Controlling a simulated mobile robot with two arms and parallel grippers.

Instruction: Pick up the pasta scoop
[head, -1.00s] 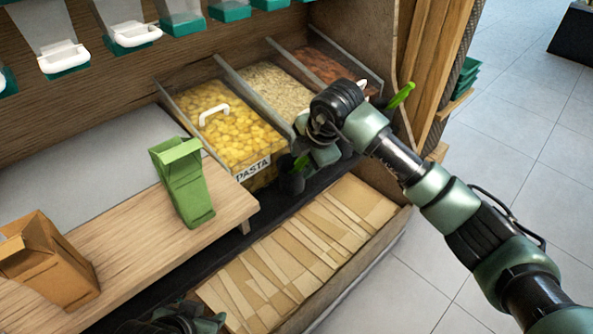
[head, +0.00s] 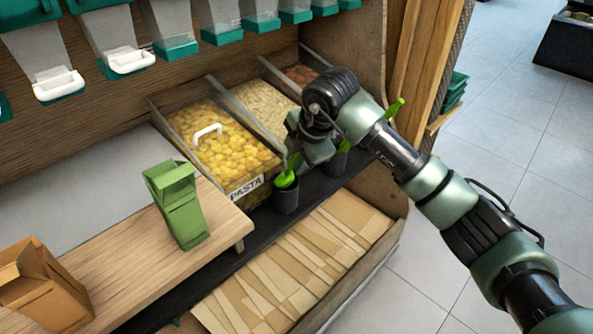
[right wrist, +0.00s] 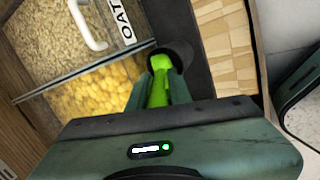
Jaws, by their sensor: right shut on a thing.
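The green pasta scoop (head: 287,175) stands in a dark cup (head: 286,199) in front of the bin labelled PASTA (head: 240,160). My right gripper (head: 297,160) comes down over it from above and is shut on its handle. In the right wrist view, the bright green handle (right wrist: 159,92) sits between the two fingers (right wrist: 160,84), with its far end at the dark cup's mouth (right wrist: 180,52). The scoop's lower part is hidden inside the cup. My left gripper is not in view.
A second dark cup (head: 336,163) stands to the right, partly behind my right arm. A green handle (head: 395,109) shows beyond the arm. A green carton (head: 180,205) and a brown carton (head: 42,285) stand on the wooden counter (head: 135,270). Dispensers hang above.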

